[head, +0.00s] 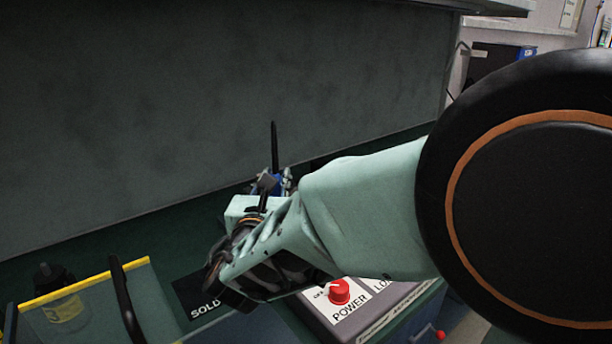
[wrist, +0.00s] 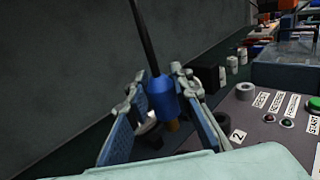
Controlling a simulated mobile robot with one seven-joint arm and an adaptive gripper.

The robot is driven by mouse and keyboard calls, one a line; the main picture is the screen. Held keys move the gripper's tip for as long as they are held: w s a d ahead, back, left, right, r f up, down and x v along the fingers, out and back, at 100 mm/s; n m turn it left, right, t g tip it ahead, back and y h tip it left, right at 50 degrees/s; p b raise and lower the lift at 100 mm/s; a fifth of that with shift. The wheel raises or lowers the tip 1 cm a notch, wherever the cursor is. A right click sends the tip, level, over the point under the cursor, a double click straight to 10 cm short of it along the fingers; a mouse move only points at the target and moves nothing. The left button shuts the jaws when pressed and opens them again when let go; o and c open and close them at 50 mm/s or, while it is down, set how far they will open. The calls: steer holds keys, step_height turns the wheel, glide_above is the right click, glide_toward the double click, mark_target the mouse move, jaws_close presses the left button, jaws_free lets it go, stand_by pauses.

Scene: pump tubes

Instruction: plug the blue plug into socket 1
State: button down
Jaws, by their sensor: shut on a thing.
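The blue plug (wrist: 163,97) is held upright between the fingers of my gripper (wrist: 164,100), with a black cable rising from its top and a brownish tip below. In the head view, a bit of the blue plug (head: 277,184) shows at my gripper (head: 268,184), beyond my arm, with its dark cable standing up against the grey wall. A label "2" (wrist: 238,136) shows on the panel right of my gripper. I cannot make out socket 1; a pale round shape (wrist: 149,119) below the plug is partly hidden.
The panel (wrist: 268,133) has labels, small buttons and a green button (wrist: 315,103). A grey ring (wrist: 245,89) is at its far left. In the head view, a red power knob (head: 339,291) and a yellow-edged clear bin (head: 90,305) are in front. A grey wall (head: 200,90) stands behind.

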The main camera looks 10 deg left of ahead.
stand_by(0.4)
step_height(320, 180, down, 6)
steer(key=b, duration=0.6)
steer(key=shift+r, duration=0.1)
steer(key=shift+f+b, duration=2)
steer(key=shift+b, duration=0.6)
stand_by(1.6)
steer(key=c, duration=1.9)
jaws_free()
steer(key=shift+o, duration=1.4)
step_height(320, 180, up, 10)
steer(key=shift+r, duration=0.15)
